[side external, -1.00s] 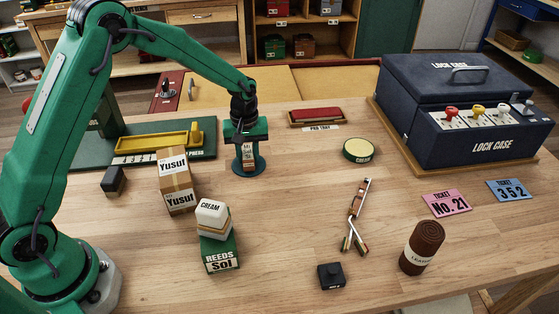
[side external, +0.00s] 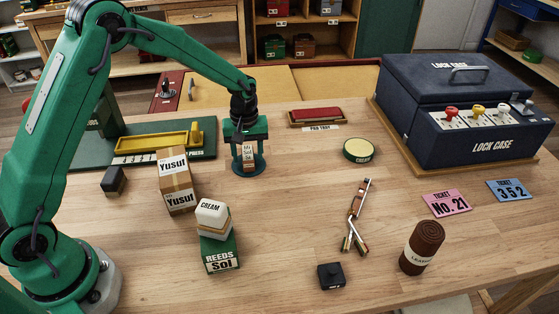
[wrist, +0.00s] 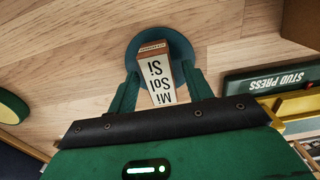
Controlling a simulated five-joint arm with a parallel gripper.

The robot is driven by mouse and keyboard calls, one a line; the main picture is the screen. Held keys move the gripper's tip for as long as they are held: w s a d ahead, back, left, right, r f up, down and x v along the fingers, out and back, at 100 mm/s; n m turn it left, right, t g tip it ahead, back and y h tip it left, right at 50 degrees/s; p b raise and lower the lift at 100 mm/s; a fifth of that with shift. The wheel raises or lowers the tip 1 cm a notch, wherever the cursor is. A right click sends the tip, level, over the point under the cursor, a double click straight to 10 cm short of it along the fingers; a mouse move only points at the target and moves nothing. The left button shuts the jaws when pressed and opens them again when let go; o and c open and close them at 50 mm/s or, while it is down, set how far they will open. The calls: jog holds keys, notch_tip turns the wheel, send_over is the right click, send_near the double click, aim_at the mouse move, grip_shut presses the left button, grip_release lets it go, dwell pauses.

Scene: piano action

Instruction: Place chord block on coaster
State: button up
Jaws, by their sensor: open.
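The chord block (side external: 248,154), a small wooden block with a white face reading Mi Sol Si, stands on the round dark green coaster (side external: 248,174). My gripper (side external: 249,160) is open, with one finger on each side of the block. In the wrist view, the block (wrist: 156,82) stands between my gripper's fingers (wrist: 160,78), with a gap visible at least on the right. The coaster (wrist: 133,50) shows behind the block there; its near part is hidden.
A stud press (side external: 200,147) with a yellow tray is left of the gripper. The Yusuf box (side external: 177,182) and the cream block (side external: 213,213) on the reeds box (side external: 220,256) stand nearer.

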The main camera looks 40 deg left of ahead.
aim_at(246, 154)
notch_tip(246, 154, up, 12)
jog(key=shift+f, duration=0.15)
dwell(0.4)
dwell(0.5)
jog(key=s+a+r+m+t, duration=0.2)
jog(key=s+r+m+t, duration=0.15)
jog(key=s+r, duration=0.85)
jog(key=s+m+t, duration=0.2)
jog(key=s+m, duration=0.3)
jog(key=s, duration=1)
jog(key=shift+s+a+f, duration=0.2)
jog(key=shift+a+f, duration=0.05)
jog(key=shift+f, duration=0.1)
